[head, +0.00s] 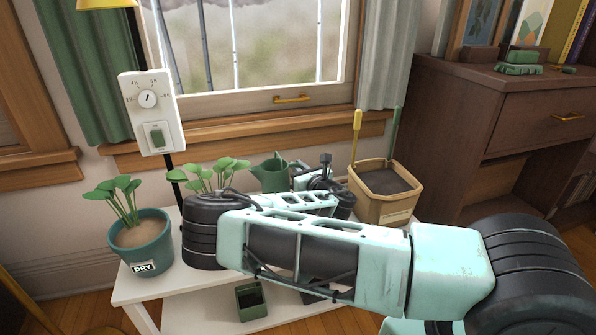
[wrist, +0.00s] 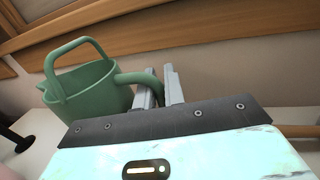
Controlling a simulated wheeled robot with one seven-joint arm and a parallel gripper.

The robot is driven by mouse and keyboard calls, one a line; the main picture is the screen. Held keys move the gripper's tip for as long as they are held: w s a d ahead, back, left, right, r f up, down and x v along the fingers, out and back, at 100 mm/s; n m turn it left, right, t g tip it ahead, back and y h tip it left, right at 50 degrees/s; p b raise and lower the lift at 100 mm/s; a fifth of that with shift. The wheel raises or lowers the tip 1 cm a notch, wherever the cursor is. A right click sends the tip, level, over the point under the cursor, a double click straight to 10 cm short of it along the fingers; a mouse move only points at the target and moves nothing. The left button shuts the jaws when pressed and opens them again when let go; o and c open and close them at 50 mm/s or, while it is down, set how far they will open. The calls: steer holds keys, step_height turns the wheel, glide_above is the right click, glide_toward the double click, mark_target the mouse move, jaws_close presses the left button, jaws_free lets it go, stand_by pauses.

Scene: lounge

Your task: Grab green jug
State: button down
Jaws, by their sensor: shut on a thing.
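The green jug (head: 271,174) is a small watering can with a spout and a looped handle. In the head view it stands at the back of the white table, behind my arm, its lower part hidden. In the wrist view the jug (wrist: 92,88) fills the left side, upright, with its curved handle or spout reaching right to my gripper (wrist: 160,85). My gripper is shut on that curved part between its two grey fingers. In the head view my gripper (head: 322,165) is small and partly hidden by my own arm.
A teal pot labelled DRY (head: 143,248) with a plant stands at the table's left end. A second plant (head: 215,172) is behind my arm. A tan planter box (head: 384,192) stands to the right. A small green pot (head: 251,301) sits on the lower shelf. The window wall is close behind.

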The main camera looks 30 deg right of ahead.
step_height(320, 180, up, 7)
steer(key=p, duration=0.2)
steer(key=shift+p, duration=0.35)
